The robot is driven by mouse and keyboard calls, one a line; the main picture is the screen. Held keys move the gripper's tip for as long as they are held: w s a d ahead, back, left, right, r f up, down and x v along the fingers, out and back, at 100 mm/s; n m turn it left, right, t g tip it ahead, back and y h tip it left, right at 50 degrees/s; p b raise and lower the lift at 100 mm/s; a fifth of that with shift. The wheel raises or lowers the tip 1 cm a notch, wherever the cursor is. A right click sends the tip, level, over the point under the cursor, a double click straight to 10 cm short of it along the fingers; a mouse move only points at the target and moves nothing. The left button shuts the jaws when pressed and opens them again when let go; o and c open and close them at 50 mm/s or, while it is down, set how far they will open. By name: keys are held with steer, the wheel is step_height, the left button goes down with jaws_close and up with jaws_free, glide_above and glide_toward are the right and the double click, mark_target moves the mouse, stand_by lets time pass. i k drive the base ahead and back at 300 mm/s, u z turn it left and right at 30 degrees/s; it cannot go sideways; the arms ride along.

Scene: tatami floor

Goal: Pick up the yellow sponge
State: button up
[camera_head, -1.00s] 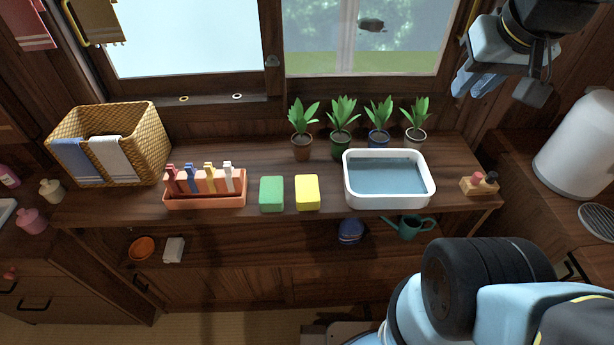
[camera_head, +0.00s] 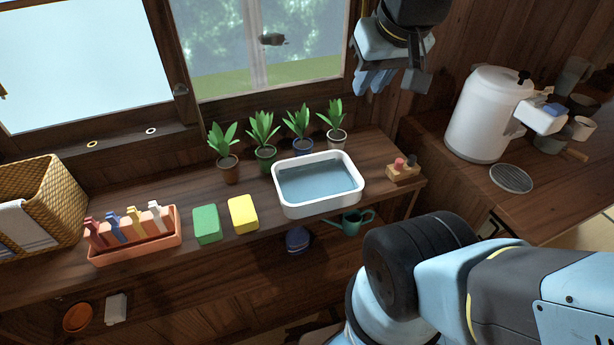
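The yellow sponge (camera_head: 243,214) lies flat on the wooden counter. A green sponge (camera_head: 207,224) lies close to its left, and a white basin of water (camera_head: 320,211) stands to its right.
An orange rack with colored pegs (camera_head: 140,249) and a wicker basket (camera_head: 66,190) stand at left. Several potted plants (camera_head: 264,140) line the back. A small wooden block with bottles (camera_head: 403,173) sits right of the basin. A white dispenser (camera_head: 482,115) stands on the right counter.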

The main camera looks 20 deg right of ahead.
mark_target(243, 214)
steer(key=u, duration=0.5)
steer(key=k, duration=1.1)
steer(key=u, duration=0.3)
steer(key=i, duration=0.6)
steer(key=z, duration=0.05)
